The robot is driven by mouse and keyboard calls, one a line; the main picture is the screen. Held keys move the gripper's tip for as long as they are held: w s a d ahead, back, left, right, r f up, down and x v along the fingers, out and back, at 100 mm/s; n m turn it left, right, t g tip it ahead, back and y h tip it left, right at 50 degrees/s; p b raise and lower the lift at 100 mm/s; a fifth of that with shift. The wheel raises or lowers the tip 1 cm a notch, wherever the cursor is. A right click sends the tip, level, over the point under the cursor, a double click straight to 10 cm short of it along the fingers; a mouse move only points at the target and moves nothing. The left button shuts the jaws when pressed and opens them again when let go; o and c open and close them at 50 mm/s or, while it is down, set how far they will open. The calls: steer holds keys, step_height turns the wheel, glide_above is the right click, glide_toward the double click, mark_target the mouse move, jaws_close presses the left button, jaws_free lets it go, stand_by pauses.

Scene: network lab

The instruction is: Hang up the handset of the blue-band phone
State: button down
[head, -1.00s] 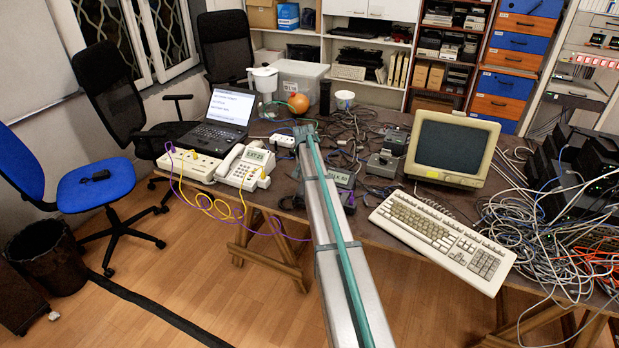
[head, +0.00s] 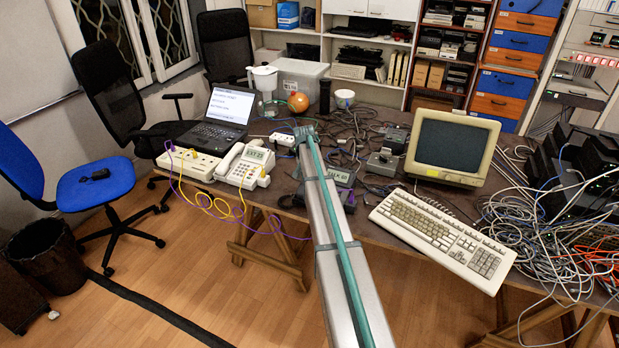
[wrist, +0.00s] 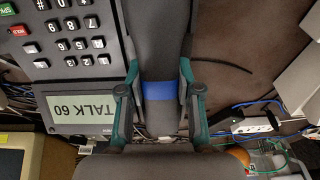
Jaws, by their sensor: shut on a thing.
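The blue-band phone (wrist: 88,85) is dark grey, with a keypad and a display reading "TALK 60", upside down in the wrist view. Its dark handset (wrist: 158,50) with a blue band (wrist: 160,91) runs lengthwise along the phone's side. My gripper (wrist: 161,100) is shut on the handset at the blue band, one finger on each side. I cannot tell whether the handset touches the cradle or is held above it. In the head view the phone (head: 341,178) is partly hidden behind my arm, and the handset and fingertips are hidden there.
A white phone (head: 245,166) and a cream socket box (head: 189,163) with cables stand to the left. A laptop (head: 222,118) is behind them. A keyboard (head: 440,236) and a monitor (head: 451,147) stand to the right. Loose cables lie behind the dark phone.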

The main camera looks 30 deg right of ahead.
steer(key=shift+d+f, duration=0.1)
steer(key=shift+f, duration=0.2)
steer(key=c, duration=0.7)
jaws_free()
steer(key=v, duration=1.2)
steer(key=shift+r, duration=0.1)
